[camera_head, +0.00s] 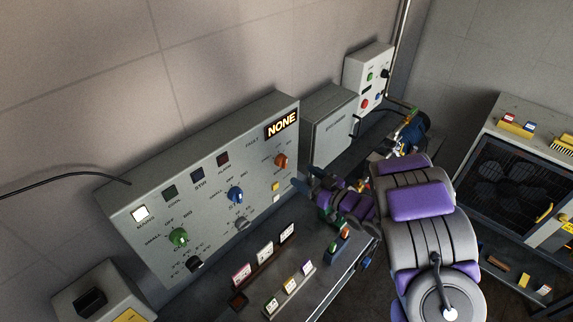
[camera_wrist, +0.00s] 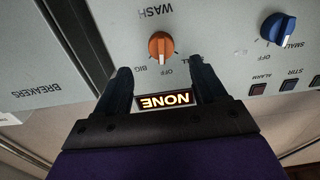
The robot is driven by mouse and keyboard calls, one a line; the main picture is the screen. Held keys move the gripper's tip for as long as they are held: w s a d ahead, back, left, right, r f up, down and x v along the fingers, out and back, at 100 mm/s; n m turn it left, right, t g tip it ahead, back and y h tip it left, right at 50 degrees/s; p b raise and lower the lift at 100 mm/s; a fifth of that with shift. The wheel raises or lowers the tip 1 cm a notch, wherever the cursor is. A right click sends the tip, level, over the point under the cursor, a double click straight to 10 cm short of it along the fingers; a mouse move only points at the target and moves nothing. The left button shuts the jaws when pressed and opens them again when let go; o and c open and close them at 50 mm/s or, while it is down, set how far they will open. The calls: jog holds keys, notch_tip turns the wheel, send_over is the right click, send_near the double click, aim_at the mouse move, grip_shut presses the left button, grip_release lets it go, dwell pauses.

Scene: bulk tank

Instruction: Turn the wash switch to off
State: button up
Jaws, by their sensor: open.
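The wash switch is an orange knob on the grey control panel; it shows in the head view (camera_head: 281,160) near the panel's right end and in the wrist view (camera_wrist: 161,46). In the wrist view the picture is upside down, with WASH above the knob and BIG and OFF below it. A pale line on the knob runs roughly upright toward these labels; I cannot tell its exact setting. My gripper (camera_wrist: 161,73) is open and empty, its fingers either side below the knob, not visibly touching it. In the head view my gripper (camera_head: 306,180) is just right of the panel.
A blue knob (camera_head: 235,195) and a green knob (camera_head: 179,237) sit left on the same panel. The lit NONE display (camera_head: 282,124) is above the orange knob. A grey breaker box (camera_head: 328,122) stands to the right. A bench with small cards lies below.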

aim_at(286, 165)
jog(key=x, duration=0.8)
jog(key=shift+a, duration=0.2)
jog(key=shift+c, duration=0.3)
jog(key=c, duration=1)
jog(key=shift+d+n+b, duration=0.1)
jog(key=shift+n+b, duration=0.55)
jog(key=shift+n, duration=0.15)
jog(key=o, duration=1.1)
jog(key=shift+w, duration=0.1)
jog(key=shift+c, duration=0.2)
